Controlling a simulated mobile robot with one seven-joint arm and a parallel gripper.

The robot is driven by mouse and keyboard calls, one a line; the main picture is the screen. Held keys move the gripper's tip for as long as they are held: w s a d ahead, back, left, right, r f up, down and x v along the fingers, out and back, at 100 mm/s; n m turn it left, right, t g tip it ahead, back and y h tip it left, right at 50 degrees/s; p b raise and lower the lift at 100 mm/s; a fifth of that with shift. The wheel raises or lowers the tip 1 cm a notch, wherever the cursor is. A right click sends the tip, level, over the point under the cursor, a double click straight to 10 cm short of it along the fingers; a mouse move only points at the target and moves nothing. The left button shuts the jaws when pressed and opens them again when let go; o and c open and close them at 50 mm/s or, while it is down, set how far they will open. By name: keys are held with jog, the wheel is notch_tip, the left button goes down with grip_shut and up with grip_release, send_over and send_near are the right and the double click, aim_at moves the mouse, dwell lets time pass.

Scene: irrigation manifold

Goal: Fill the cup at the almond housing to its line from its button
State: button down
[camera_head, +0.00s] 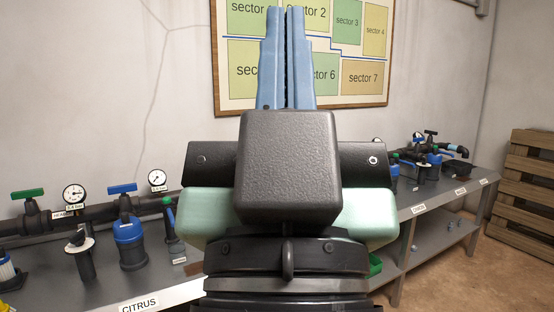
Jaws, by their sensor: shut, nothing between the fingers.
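My gripper (287,14) fills the middle of the view, with its blue fingers pointing up, shut and empty. It is in front of the wall board and touches nothing that I can see. I cannot pick out the almond housing, its cup or its button. The labels on the right-hand bench are too small to read. My gripper and arm hide the middle of the bench.
A grey bench (100,295) along the wall carries pipes, a blue-capped housing (130,240), a green-handled valve (30,205) and gauges (74,195). More fittings (432,160) stand on the right-hand bench (455,192). A wooden pallet (522,190) leans at far right. Floor is clear before it.

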notch_tip(320, 180, up, 14)
jog(key=p, duration=1.1)
jog(key=shift+w, duration=0.1)
